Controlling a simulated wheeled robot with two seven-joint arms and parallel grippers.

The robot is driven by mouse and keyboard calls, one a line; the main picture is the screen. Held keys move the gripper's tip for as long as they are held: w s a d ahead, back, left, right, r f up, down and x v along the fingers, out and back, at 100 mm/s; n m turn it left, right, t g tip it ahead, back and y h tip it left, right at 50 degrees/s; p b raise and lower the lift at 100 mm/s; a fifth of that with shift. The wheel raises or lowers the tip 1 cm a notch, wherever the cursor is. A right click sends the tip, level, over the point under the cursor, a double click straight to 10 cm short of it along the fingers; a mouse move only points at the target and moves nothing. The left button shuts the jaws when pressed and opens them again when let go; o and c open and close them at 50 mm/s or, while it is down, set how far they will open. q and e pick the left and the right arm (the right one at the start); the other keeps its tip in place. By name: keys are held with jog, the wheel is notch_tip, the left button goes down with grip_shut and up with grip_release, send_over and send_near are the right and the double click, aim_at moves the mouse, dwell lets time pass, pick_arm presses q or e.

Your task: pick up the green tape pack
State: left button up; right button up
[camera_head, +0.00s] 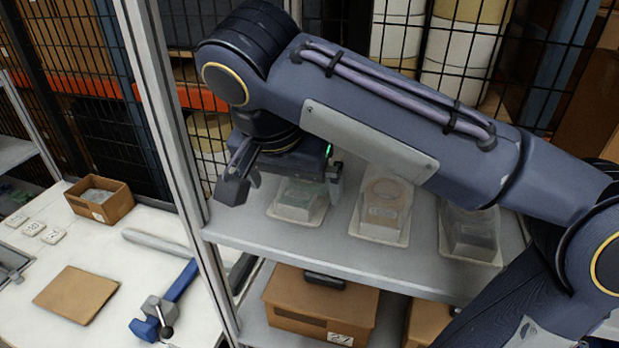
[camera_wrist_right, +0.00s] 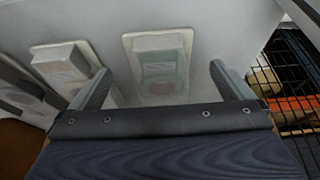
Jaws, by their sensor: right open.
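The green tape pack (camera_head: 298,200) is a clear package with a pale green content, lying on a grey shelf (camera_head: 335,245), leftmost in a row of packs. My right gripper (camera_head: 286,186) is open just above and behind it, one finger to each side. In the right wrist view the green pack (camera_wrist_right: 160,68) lies between and ahead of the open fingers of my right gripper (camera_wrist_right: 160,84). The fingers appear apart from the pack. My left gripper is not in view.
A pack with an orange-brown reel (camera_head: 384,207) and a greyish pack (camera_head: 470,232) stand to the right on the shelf. A metal post (camera_head: 165,115) rises at the shelf's left. Wire mesh is behind. A cardboard box (camera_head: 318,305) sits below; a white bench is left.

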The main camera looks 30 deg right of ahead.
aim_at(297, 196)
jog(key=x, duration=0.3)
jog(key=shift+d+f, duration=0.1)
jog(key=shift+f, duration=0.1)
jog(key=c, duration=1.1)
jog(key=shift+c, duration=0.2)
